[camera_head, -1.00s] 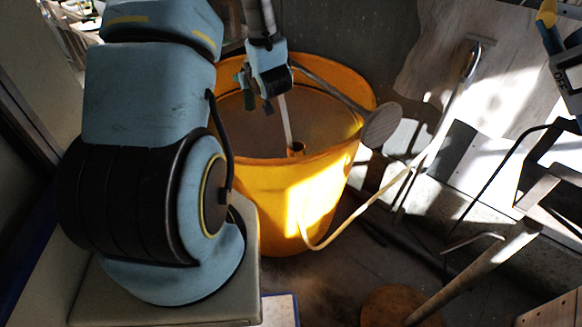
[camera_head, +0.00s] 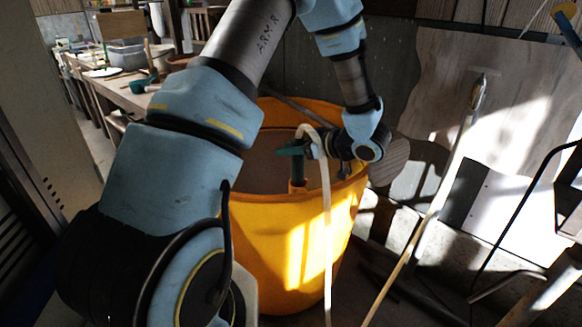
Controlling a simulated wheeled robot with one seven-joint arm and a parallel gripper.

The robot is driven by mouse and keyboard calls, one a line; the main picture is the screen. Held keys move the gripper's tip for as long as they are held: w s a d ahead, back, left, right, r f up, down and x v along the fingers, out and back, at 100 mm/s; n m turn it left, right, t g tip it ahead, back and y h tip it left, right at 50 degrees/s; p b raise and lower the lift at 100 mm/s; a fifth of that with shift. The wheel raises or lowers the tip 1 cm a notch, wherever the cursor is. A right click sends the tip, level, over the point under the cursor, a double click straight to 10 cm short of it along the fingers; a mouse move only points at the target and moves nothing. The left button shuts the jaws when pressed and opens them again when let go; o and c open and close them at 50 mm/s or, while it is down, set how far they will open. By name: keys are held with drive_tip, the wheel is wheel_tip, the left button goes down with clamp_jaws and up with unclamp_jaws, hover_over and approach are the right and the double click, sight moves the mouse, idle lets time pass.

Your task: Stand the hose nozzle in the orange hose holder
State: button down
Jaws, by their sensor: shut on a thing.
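The hose nozzle (camera_head: 298,163) is green and roughly upright, with a part sticking out to the left at its top. My gripper (camera_head: 314,149) is shut on it from the right, near its top; the fingers are small and partly hidden. The orange hose holder (camera_head: 297,186) is a short tube at the near inner side of the big yellow tub. The nozzle's lower end meets the holder's mouth in the picture; I cannot tell how far inside it is. A pale hose (camera_head: 327,230) loops from the nozzle over the tub's front.
A pale board (camera_head: 510,215) and thin metal rods are at the right. A table with dishes (camera_head: 125,95) is at the back left.

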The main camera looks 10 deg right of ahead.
drive_tip(key=shift+f, duration=2.25)
drive_tip(key=shift+f, duration=0.3)
drive_tip(key=c, duration=0.5)
unclamp_jaws()
